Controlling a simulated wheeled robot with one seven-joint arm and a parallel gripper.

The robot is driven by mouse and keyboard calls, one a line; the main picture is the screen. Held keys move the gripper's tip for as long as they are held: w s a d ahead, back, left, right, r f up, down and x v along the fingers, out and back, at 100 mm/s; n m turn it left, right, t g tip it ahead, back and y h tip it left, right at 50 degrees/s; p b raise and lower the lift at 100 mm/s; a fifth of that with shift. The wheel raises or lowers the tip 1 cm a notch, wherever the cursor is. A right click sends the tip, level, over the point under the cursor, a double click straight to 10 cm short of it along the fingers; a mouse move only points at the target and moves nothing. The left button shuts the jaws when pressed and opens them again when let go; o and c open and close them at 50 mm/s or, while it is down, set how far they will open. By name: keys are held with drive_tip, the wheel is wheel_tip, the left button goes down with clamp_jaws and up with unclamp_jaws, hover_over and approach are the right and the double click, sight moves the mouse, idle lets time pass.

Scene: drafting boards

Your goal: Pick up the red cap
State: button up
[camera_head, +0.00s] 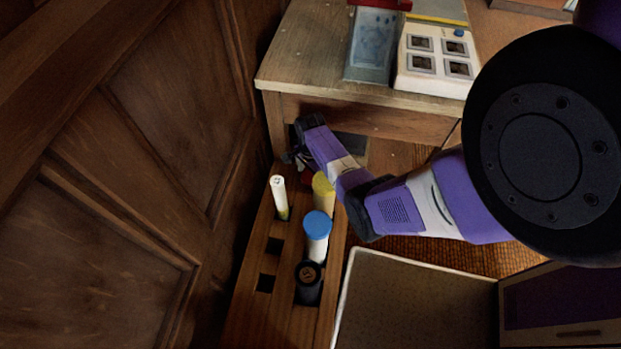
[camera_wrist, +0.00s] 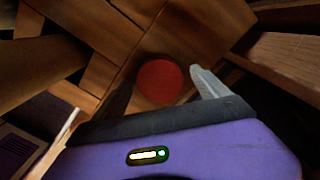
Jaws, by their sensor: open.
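The red cap (camera_wrist: 160,81) is a round red disc in the wrist view, seen from above between my two fingers. In the head view only a small red patch of it (camera_head: 307,176) shows, at the far end of the wooden rack, mostly hidden by my gripper (camera_head: 293,158). In the wrist view my gripper (camera_wrist: 161,80) is open, with a dark finger on the left and a pale grey finger on the right. Gaps show between the cap and both fingers. I cannot tell how far the fingertips are above or beside it.
The wooden rack (camera_head: 256,307) also holds a yellow-capped tube (camera_head: 323,187), a blue-capped tube (camera_head: 317,226), a black one (camera_head: 309,281) and a thin white one (camera_head: 279,190). A panelled wall (camera_head: 130,170) stands close on the left. A wooden table (camera_head: 310,68) stands beyond.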

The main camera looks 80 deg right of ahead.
drive_tip(key=c, duration=1.4)
drive_tip(key=shift+r, duration=0.1)
